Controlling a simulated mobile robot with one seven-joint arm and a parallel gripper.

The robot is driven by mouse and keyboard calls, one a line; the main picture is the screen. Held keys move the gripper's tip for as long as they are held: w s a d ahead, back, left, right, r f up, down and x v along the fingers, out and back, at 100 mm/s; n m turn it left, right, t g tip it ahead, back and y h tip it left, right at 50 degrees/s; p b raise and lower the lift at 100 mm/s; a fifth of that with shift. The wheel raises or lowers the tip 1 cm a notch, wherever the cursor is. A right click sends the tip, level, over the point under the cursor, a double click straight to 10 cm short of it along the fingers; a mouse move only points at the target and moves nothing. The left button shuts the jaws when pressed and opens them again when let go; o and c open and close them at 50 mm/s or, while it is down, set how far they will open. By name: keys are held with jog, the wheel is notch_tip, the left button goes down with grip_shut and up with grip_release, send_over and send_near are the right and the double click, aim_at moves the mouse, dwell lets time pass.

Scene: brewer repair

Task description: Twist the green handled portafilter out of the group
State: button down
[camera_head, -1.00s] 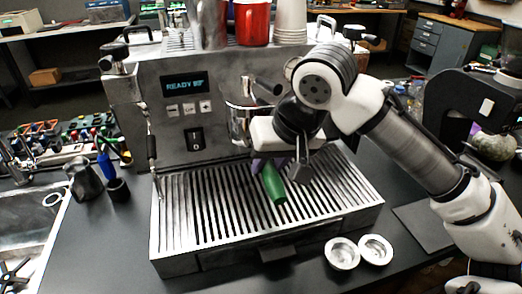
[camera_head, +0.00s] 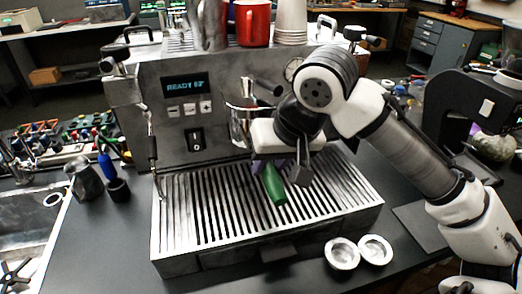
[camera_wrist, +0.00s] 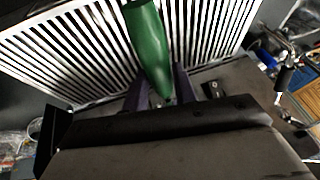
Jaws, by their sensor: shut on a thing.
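The green handle (camera_head: 273,184) of the portafilter points forward and down over the drip tray in front of the espresso machine (camera_head: 165,100). My gripper (camera_head: 268,165) is shut on this green handle, near its inner end, and its purple fingers lie on both sides of it. In the wrist view the green handle (camera_wrist: 150,45) runs up from between the two fingers (camera_wrist: 157,92). The metal group (camera_head: 240,122) shows just left of my gripper. My gripper and wrist hide the portafilter's head, so I cannot tell how it sits in the group.
The slatted drip tray (camera_head: 205,225) lies below the handle. Two small metal baskets (camera_head: 342,253) sit on the counter in front. A metal pitcher (camera_head: 84,178) and a dark cup (camera_head: 119,190) stand at left. A red mug (camera_head: 252,22) stands on top of the machine.

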jog(key=shift+s+f, duration=0.15)
jog(key=shift+s+a+m+h, duration=0.35)
jog(key=shift+a+m, duration=0.1)
jog(key=shift+m, duration=0.25)
jog(key=w+a+m+t+h+p, duration=0.1)
jog(key=a+m+h+p, duration=0.1)
jog(key=a+m, duration=0.4)
jog(key=shift+m+t+h+p, duration=0.35)
jog(key=shift+m+p, duration=0.1)
jog(key=shift+m, duration=0.15)
dwell(0.9)
jog(key=shift+r+p, duration=0.25)
jog(key=shift+p, duration=0.1)
dwell(1.3)
jog(key=shift+f, duration=0.85)
dwell(2.5)
